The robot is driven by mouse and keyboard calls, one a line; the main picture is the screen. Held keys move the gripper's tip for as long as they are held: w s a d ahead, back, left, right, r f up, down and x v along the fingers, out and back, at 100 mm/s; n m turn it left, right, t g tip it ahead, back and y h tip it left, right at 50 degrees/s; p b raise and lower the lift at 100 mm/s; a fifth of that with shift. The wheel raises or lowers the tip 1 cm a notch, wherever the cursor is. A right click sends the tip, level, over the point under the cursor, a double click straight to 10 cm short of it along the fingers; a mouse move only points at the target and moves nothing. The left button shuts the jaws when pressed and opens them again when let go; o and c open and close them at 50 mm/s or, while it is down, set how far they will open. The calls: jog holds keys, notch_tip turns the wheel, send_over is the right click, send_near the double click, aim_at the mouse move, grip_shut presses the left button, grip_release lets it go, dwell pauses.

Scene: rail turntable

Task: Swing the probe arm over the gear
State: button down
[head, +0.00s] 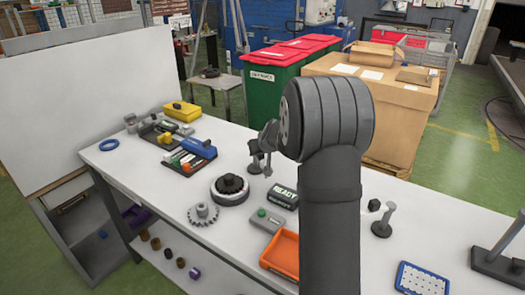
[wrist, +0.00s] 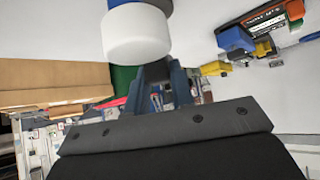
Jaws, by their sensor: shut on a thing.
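A grey toothed gear (head: 203,214) lies flat on the white table, left of centre in the head view. A dark round turntable (head: 230,189) with a pale ring stands just behind it. My gripper (head: 262,153) is beyond the turntable, partly hidden by my own arm. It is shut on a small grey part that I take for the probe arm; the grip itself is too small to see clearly. In the wrist view, a white cylinder with a blue top (wrist: 138,38) shows close up; I cannot tell what it belongs to.
A READY box (head: 284,197), a grey box with a green button (head: 266,220) and an orange tray (head: 281,252) stand right of the gear. A tool tray (head: 188,157) lies back left. A small post (head: 383,220) stands at right. Table left of the gear is clear.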

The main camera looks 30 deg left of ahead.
jog(key=shift+s+a+m+t+h, duration=0.3)
jog(key=shift+m+t, duration=0.1)
jog(key=shift+m, duration=0.4)
jog(key=c, duration=1.2)
grip_release()
jog(key=shift+f, duration=0.1)
jog(key=shift+c, duration=0.2)
jog(key=v, duration=1.7)
jog(key=shift+r, duration=0.2)
jog(key=shift+s, duration=0.1)
